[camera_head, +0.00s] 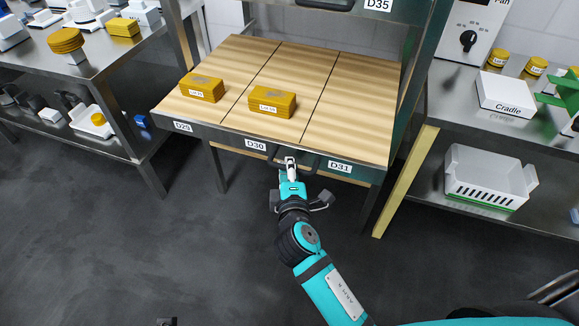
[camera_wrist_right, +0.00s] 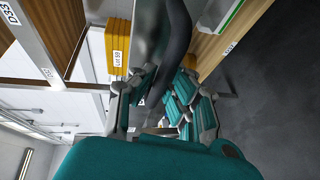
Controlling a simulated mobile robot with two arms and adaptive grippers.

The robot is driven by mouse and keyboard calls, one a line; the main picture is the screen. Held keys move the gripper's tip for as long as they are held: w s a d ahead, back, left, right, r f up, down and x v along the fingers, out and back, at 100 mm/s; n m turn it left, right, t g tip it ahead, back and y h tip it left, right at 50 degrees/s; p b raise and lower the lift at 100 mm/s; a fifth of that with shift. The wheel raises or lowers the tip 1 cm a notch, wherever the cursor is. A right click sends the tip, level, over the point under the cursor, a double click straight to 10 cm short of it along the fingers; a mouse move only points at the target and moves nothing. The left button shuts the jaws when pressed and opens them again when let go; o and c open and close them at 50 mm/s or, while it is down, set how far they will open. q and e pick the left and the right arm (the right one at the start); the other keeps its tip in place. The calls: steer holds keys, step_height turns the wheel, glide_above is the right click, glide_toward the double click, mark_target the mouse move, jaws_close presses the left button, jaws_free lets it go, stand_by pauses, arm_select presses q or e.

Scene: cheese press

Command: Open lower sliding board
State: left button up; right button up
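The lower sliding board (camera_head: 322,83) is a wide wooden surface with dark seams and a dark front edge labelled D29, D30 and D31. Its dark handle (camera_head: 312,162) is at the front edge between D30 and D31. My right gripper (camera_head: 290,163) is at the handle's left part. In the right wrist view the dark handle (camera_wrist_right: 174,45) passes between the fingers (camera_wrist_right: 158,82), which look closed around it; the exact contact is partly hidden. A small dark piece at the bottom edge of the head view may be my left gripper (camera_head: 167,321), too little to tell its state.
Two yellow boxes, one at left (camera_head: 201,88) and one in the middle (camera_head: 272,101), lie on the board. An upper board's handle (camera_head: 325,4) shows above. Benches stand left (camera_head: 105,62) and right (camera_head: 445,100). The floor (camera_head: 100,250) in front is clear.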

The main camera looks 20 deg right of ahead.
steer(key=o, duration=0.4)
steer(key=v, duration=1.2)
steer(key=shift+r, duration=0.1)
